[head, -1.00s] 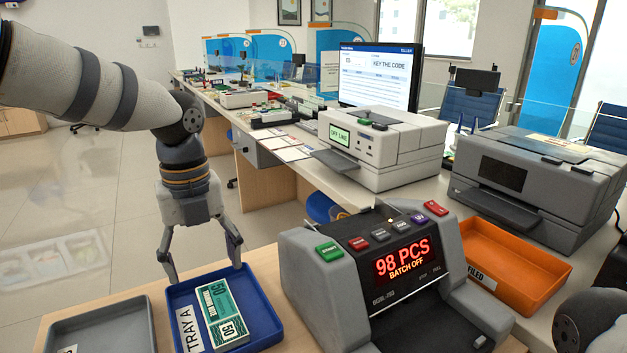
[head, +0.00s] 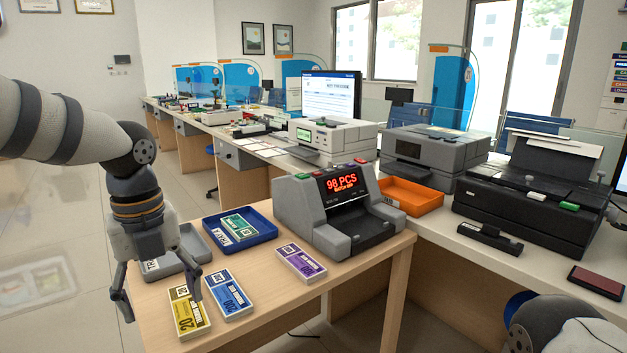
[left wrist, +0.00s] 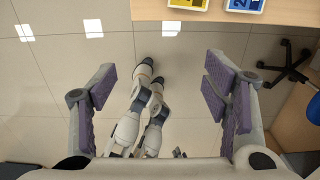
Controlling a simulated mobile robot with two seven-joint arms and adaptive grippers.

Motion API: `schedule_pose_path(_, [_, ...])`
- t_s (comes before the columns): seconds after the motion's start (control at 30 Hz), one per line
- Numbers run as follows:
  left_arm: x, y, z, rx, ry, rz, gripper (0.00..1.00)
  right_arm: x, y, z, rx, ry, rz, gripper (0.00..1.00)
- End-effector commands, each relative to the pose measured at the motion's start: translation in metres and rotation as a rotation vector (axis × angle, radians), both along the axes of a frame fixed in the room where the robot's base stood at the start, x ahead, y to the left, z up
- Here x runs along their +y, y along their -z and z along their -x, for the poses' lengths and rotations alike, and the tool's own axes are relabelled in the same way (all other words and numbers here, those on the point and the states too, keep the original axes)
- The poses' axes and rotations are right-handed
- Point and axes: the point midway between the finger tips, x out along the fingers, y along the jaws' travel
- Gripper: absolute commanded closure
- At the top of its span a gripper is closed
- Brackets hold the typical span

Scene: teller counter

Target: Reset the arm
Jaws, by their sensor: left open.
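My left arm comes in from the left in the head view. Its gripper (head: 160,298) hangs pointing down by the table's left edge, open and empty. In the left wrist view the purple-padded fingers (left wrist: 160,82) stand wide apart with floor and parts of my own body beneath. The yellow note bundle (head: 188,312) appears just right of the gripper in the head view and at the top edge of the wrist view (left wrist: 188,3). Only part of my right arm (head: 560,325) shows, bottom right; its gripper is out of view.
The wooden table (head: 270,300) also holds a blue bundle (head: 229,293), a purple bundle (head: 301,262), a grey tray (head: 160,268), a blue tray (head: 262,233) with a green bundle (head: 240,224), and the note counter (head: 297,213). Open floor (left wrist: 50,70) lies left of the table.

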Motion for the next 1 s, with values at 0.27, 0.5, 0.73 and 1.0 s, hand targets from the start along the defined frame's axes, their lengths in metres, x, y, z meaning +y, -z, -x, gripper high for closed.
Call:
schedule_pose_path(0.27, [-0.056, 0.171, 0.091, 0.182, -0.682, 0.108, 0.31, 0.0, -0.006, -0.008, -0.027, 0.0, 0.0, 0.6])
schedule_pose_path(0.5, [-0.06, 0.283, 0.261, 0.322, -1.665, -0.028, 0.31, 0.0, -0.014, -0.014, -0.049, 0.0, 0.0, 0.6])
schedule_pose_path(0.73, [-0.015, 0.294, 0.387, 0.162, -2.39, -0.245, 0.31, 0.0, -0.019, -0.019, -0.067, 0.001, 0.0, 0.6])
schedule_pose_path(1.0, [-0.003, 0.29, 0.406, 0.091, -2.527, -0.272, 0.31, 0.0, -0.019, -0.019, -0.067, 0.002, 0.0, 0.6])
